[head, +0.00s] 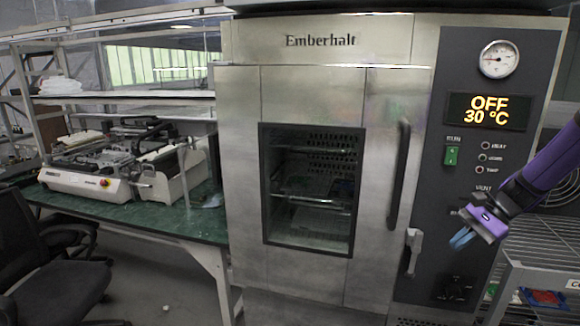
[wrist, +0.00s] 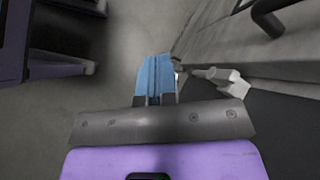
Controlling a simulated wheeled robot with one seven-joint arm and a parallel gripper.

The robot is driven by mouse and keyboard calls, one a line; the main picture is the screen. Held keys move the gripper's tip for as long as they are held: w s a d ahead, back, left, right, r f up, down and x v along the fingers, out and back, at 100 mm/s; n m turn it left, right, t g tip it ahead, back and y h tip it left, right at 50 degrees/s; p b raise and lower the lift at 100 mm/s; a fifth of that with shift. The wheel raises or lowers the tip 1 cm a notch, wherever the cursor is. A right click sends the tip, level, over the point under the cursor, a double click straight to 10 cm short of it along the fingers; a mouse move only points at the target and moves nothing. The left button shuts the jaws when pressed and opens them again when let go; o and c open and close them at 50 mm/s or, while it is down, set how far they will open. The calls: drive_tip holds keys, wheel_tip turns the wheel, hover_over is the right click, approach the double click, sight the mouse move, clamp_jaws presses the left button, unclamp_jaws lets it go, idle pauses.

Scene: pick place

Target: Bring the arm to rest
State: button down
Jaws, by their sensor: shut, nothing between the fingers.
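My gripper (head: 462,239) is at the right of the head view, at the end of my purple arm. It is in front of the oven's dark control panel, below the green switch. Its blue fingers are together with nothing between them; they also show in the wrist view (wrist: 154,80), pointing over grey floor. The wrist view shows the oven's door latch (wrist: 222,80) just right of the fingers, apart from them as far as I can tell.
The steel Emberhalt oven (head: 312,95) is closed; its display (head: 488,111) reads OFF, 30 °C. Its door handle (head: 398,172) is left of my gripper. A wire rack cart (head: 545,262) stands at the lower right. A green-topped bench (head: 120,212) with equipment and an office chair (head: 55,285) are left.

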drive_tip(key=s+a+r+n+t+h, duration=0.1)
drive_tip(key=s+a+r+n+h, duration=0.6)
drive_tip(key=s+r, duration=0.5)
drive_tip(key=s+a+r+n+t+h, duration=0.2)
drive_tip(key=s+r+n+t, duration=0.2)
drive_tip(key=s, duration=0.9)
drive_tip(key=shift+a+r+n+t, duration=0.2)
drive_tip(key=shift+r+n+t, duration=0.35)
drive_tip(key=shift+r, duration=1.3)
drive_tip(key=c, duration=1.8)
unclamp_jaws()
drive_tip(key=shift+g, duration=0.25)
drive_tip(key=shift+c, duration=0.2)
